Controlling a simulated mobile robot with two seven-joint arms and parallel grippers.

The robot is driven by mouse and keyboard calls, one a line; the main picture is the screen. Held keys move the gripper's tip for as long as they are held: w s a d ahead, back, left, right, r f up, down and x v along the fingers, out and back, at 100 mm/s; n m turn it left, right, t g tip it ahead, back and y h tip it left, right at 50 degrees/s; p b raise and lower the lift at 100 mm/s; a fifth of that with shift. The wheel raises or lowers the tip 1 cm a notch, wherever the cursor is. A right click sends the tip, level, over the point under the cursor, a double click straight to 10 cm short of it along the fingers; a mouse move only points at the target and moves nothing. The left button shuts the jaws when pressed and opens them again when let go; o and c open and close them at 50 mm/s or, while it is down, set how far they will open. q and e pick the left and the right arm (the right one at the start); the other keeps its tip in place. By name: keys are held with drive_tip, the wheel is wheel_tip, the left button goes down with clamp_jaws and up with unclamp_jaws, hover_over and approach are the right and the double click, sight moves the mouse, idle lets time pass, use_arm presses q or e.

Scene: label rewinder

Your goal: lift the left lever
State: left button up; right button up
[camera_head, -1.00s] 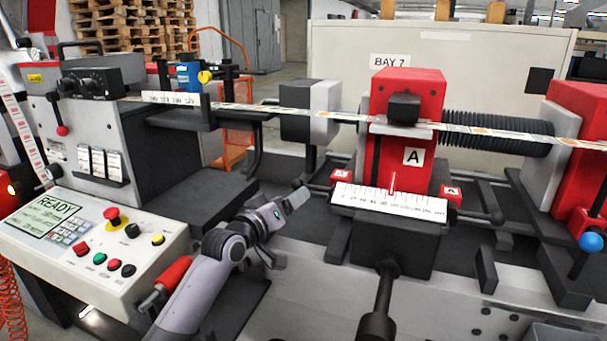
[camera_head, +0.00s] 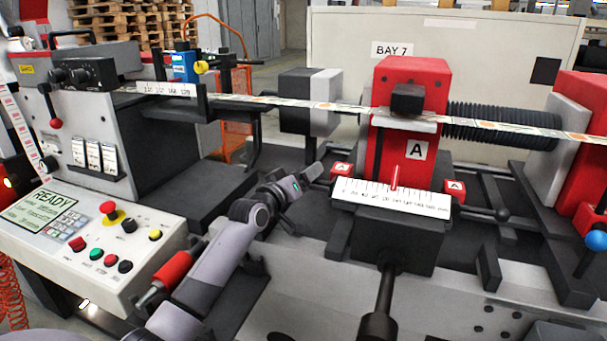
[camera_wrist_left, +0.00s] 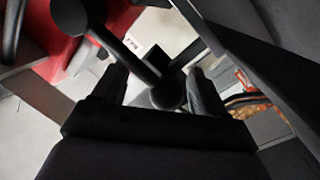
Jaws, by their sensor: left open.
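The left lever sits at the left side of the red unit marked A (camera_head: 408,130); in the head view my gripper largely hides it. In the left wrist view a black ball knob (camera_wrist_left: 167,95) on a dark rod shows between my two fingers. My left gripper (camera_head: 317,172) is open, and it also shows in the left wrist view (camera_wrist_left: 160,88) with a finger on each side of the knob. I cannot tell whether the fingers touch it. The right lever (camera_head: 502,215), with a black ball, sticks out on the other side. My right gripper is not in view.
A white scale plate (camera_head: 390,198) with a red pointer lies in front of the unit. The label web (camera_head: 300,104) runs across above. A control panel (camera_head: 95,245) with buttons stands at the left. Another dark rod with a round end (camera_wrist_left: 72,15) shows in the wrist view.

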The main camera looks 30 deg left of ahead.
use_arm(q)
drive_tip(key=shift+w, duration=0.3)
drive_tip(key=shift+c, duration=0.3)
